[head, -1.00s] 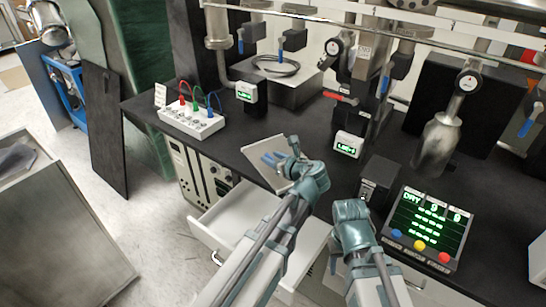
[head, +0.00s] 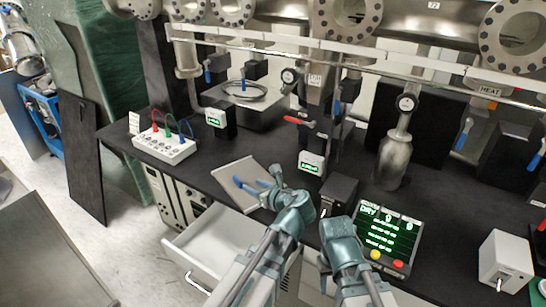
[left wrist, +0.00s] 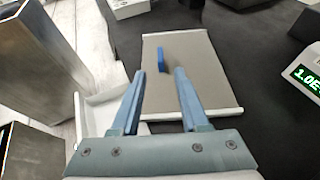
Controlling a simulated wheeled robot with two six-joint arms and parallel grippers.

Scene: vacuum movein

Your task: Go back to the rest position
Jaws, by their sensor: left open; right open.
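My left gripper (head: 262,184) is open over the black bench, above a flat grey panel with pale edges (head: 236,170). In the left wrist view its two fingers (left wrist: 159,74) are apart with nothing between them. A small blue piece (left wrist: 161,60) shows on the panel beyond the fingertips; whether it touches the panel is unclear. My right gripper (head: 325,262) is low at the bench's front edge, mostly hidden by its own wrist; I see nothing held in it.
An open white drawer (head: 212,238) juts out under the left arm. A display box with coloured buttons (head: 385,238) and a small black box (head: 339,190) stand by the right arm. A pale cable box (head: 166,148) sits at left. Pipes and a metal bottle (head: 394,160) line the back.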

